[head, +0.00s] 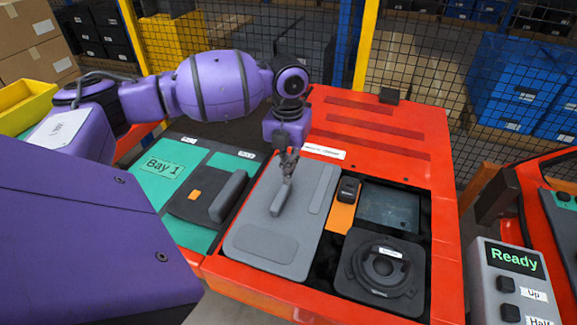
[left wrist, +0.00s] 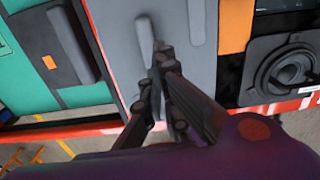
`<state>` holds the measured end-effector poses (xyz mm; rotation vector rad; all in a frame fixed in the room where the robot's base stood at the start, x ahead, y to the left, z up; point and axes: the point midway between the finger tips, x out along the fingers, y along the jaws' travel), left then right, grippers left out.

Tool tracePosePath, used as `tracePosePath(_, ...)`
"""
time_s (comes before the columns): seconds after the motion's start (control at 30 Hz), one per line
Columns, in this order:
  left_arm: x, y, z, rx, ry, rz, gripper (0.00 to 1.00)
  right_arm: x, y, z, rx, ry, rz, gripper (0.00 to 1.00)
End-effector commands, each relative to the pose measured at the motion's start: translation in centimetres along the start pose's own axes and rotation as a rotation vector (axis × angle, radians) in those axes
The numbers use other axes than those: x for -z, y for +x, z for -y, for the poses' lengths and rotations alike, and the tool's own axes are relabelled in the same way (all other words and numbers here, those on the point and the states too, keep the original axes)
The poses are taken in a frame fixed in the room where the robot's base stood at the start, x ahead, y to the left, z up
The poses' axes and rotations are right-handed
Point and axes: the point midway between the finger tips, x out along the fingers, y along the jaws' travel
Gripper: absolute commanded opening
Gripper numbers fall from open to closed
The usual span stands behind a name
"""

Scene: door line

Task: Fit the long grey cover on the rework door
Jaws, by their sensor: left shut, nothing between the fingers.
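The long grey cover (head: 265,245) lies over the left side of the open recess in the red rework door (head: 385,120). I cannot tell whether it is fully seated. A raised grey handle (head: 280,200) stands near its middle. My left gripper (head: 288,163) is shut and empty at the handle's far end. I cannot tell whether it touches the handle. In the left wrist view the fingers (left wrist: 165,62) reach over the cover (left wrist: 180,35), close to the handle (left wrist: 145,40). My right gripper is not in view.
Right of the cover are an orange strip (head: 340,217) with a black part, a dark pocket (head: 388,208) and a black round unit (head: 380,275). A teal Bay 1 door (head: 160,165) is left. A control box (head: 512,285) reading Ready stands right. Mesh fencing is behind.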

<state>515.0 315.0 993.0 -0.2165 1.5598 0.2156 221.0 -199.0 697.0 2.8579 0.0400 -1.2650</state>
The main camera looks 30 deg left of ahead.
Motion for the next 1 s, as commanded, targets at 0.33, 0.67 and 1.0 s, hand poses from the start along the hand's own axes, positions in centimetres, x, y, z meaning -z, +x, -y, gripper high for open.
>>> tracePosePath(0.33,0.2,3.8,-0.1,-0.004,0.043,-0.010,0.00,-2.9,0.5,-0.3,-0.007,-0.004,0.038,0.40)
tracePosePath(0.67,0.0,7.9,0.0,0.000,0.040,-0.001,0.00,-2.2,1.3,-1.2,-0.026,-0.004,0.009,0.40)
tracePosePath(1.0,0.0,8.0,0.0,-0.001,0.040,0.000,0.00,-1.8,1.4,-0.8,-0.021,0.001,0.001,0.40)
